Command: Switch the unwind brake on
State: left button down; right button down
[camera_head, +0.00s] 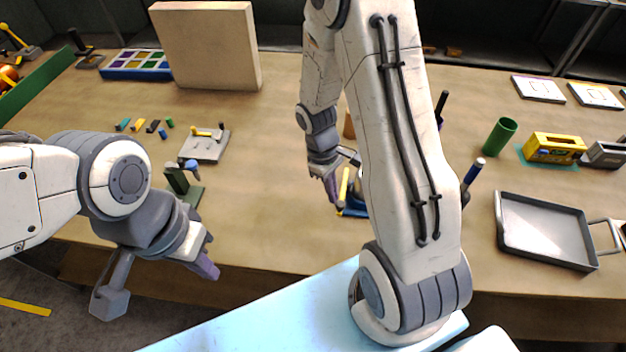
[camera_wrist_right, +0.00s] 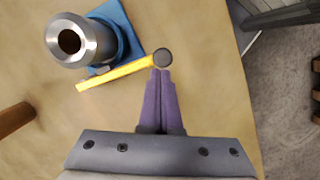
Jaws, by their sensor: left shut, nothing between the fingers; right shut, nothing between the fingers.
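The unwind brake appears to be the blue-based unit (camera_wrist_right: 131,41) with a shiny metal hollow cylinder (camera_wrist_right: 90,42) and a yellow lever (camera_wrist_right: 112,74) ending in a dark round knob (camera_wrist_right: 162,58). In the head view only the yellow lever (camera_head: 343,184) and some of the blue base show beside my right arm. My right gripper (camera_wrist_right: 163,72) is shut and empty, its purple fingertips right at the knob; I cannot tell whether they touch. It also shows in the head view (camera_head: 334,199). My left gripper (camera_head: 210,270) is shut and empty near the table's front edge.
A grey tray (camera_head: 502,238), a green cylinder (camera_head: 499,137) and a yellow block (camera_head: 553,148) stand on the right. A beige panel (camera_head: 207,45), a grey lever unit (camera_head: 204,150) and small coloured pieces are on the left. A brown rod (camera_wrist_right: 14,119) lies left of my right gripper.

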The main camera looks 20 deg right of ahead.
jog(key=shift+s+d+n, duration=0.45)
jog(key=shift+n, duration=0.15)
jog(key=v, duration=1)
jog(key=shift+a+r+b, duration=0.2)
jog(key=shift+b, duration=0.2)
jog(key=s+a+r+t+y, duration=0.1)
jog(key=s+a+r, duration=0.2)
jog(key=s+a, duration=0.5)
jog(key=s+a+r+t+y+b, duration=0.1)
jog(key=s+a+r, duration=0.2)
jog(key=s+a, duration=0.5)
jog(key=a, duration=0.3)
jog(key=shift+r, duration=0.3)
jog(key=shift+s, duration=0.1)
